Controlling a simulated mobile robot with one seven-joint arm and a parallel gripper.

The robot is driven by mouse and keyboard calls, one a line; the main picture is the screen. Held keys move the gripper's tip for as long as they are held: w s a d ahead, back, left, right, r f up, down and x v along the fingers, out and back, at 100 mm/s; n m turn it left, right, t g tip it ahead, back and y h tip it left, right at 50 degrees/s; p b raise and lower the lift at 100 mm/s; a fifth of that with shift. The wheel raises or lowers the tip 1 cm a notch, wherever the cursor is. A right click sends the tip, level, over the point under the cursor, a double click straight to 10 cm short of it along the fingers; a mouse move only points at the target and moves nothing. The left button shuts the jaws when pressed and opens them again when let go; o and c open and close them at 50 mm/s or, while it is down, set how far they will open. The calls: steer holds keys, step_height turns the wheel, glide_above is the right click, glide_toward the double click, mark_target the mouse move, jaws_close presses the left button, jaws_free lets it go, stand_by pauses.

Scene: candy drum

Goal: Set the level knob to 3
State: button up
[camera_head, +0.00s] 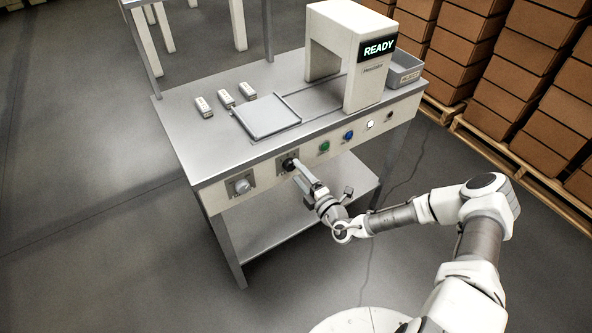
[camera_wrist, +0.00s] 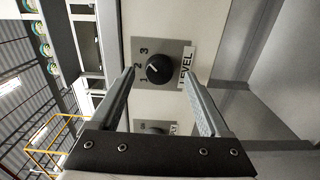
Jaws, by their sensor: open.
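The level knob (camera_wrist: 160,69) is a black round knob on a grey plate (camera_wrist: 178,51) marked 1, 2, 3 and LEVEL. In the head view the knob (camera_head: 288,164) shows dark on the table's front panel, partly behind my fingers. My gripper (camera_wrist: 160,80) is open, its two fingers apart on either side of the knob in the wrist view. I see no clear contact with the knob.
A second knob (camera_head: 241,186) is left of the level knob on the panel. Green (camera_head: 325,146), blue (camera_head: 348,136) and white (camera_head: 370,125) buttons lie to its right. A READY display (camera_head: 378,47), a tray (camera_head: 266,117) and several small blocks stand on the table.

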steer(key=v, duration=1.5)
steer(key=shift+d+r, duration=0.1)
steer(key=shift+d, duration=0.05)
steer(key=s+a+r+n+g+y+p, duration=0.1)
steer(key=s+r+n+g, duration=0.3)
steer(key=r+n+g, duration=0.75)
steer(key=s+a+r+n+g+y, duration=0.15)
steer(key=s+r+n+g, duration=0.4)
steer(key=n, duration=1.15)
steer(key=s+d+r+n+t+h, duration=0.2)
steer(key=s+d+r+n+h, duration=0.1)
steer(key=r+n, duration=0.3)
steer(key=s+d+r+n+t+h, duration=0.2)
steer(key=r+n+h, duration=0.3)
steer(key=r, duration=0.3)
steer(key=s+d+r+n+t+h, duration=0.3)
steer(key=s+r+n+h, duration=0.1)
steer(key=r+n, duration=0.4)
steer(key=shift+s+d+t+p, duration=0.2)
steer(key=shift+d+t+p, duration=0.1)
steer(key=shift+p, duration=0.15)
